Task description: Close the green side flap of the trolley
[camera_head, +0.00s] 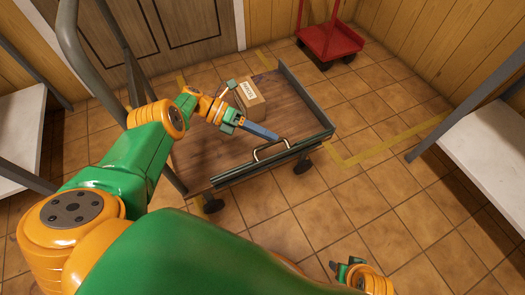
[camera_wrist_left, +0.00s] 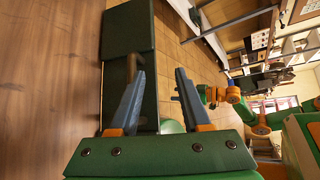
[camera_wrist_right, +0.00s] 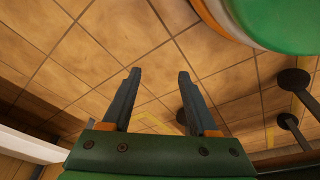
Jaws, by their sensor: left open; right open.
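The trolley has a wooden deck (camera_head: 205,152) and dark green side panels. The green side flap (camera_head: 310,143) runs along its near edge, with a pale bar handle (camera_head: 258,154). I cannot tell its exact tilt. My left gripper (camera_head: 262,133) is open above the deck, just inboard of the flap's handle. In the left wrist view, the green flap (camera_wrist_left: 150,75) and its handle (camera_wrist_left: 132,66) lie beyond the open left fingers (camera_wrist_left: 158,90); contact is unclear. My right gripper (camera_head: 345,268) is open and empty, low over the floor; its fingers show in the right wrist view (camera_wrist_right: 156,85).
A grey push frame (camera_head: 70,40) rises at the trolley's left. A red cart (camera_head: 330,40) stands at the back. White shelves (camera_head: 495,140) flank both sides. Tiled floor right of the trolley is clear.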

